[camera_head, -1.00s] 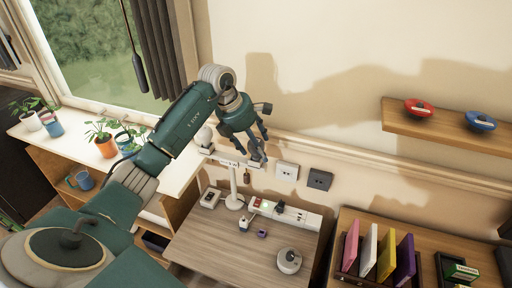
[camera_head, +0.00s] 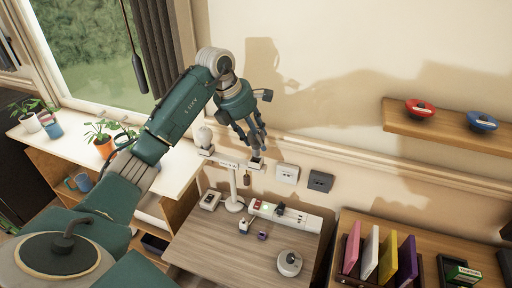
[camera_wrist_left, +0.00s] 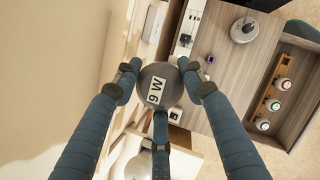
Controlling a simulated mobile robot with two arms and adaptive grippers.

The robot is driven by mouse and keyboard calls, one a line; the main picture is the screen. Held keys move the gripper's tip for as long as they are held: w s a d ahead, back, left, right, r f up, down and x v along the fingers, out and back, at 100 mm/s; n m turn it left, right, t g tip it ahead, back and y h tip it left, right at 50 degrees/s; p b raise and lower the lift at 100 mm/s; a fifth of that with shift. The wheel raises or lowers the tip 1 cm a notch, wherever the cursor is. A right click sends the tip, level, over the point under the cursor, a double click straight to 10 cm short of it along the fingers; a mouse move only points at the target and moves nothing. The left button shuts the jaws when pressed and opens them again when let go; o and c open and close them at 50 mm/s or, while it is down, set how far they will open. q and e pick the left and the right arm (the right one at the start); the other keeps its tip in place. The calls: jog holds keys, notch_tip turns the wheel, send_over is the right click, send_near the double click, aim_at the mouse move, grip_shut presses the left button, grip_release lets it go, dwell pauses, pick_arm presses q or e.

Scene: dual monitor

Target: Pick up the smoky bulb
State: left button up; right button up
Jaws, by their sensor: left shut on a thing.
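The smoky bulb (camera_wrist_left: 158,84), a dark grey globe with a white "9 W" label, sits between the fingers of my left gripper (camera_wrist_left: 160,80) in the left wrist view. The fingers are shut on it. In the head view my left gripper (camera_head: 251,143) points down over the right end of a white two-armed lamp stand (camera_head: 232,184), and its fingers hide most of the bulb. I cannot tell whether the bulb touches the socket below. A pale bulb (camera_head: 204,136) stands upright on the stand's left end. My right gripper is not in view.
The stand is on a wooden desk (camera_head: 215,253) with a power strip (camera_head: 291,217) and a round grey device (camera_head: 289,263). Wall sockets (camera_head: 287,173) are close to the right of the gripper. A shelf (camera_head: 450,129) holds red and blue objects. The desk's front is mostly clear.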

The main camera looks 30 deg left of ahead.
pick_arm(q)
notch_tip(320, 180, up, 15)
jog(key=shift+r+b, duration=0.15)
jog(key=shift+b, duration=0.6)
jog(key=shift+r+p, duration=2.8)
jog(key=shift+r, duration=0.15)
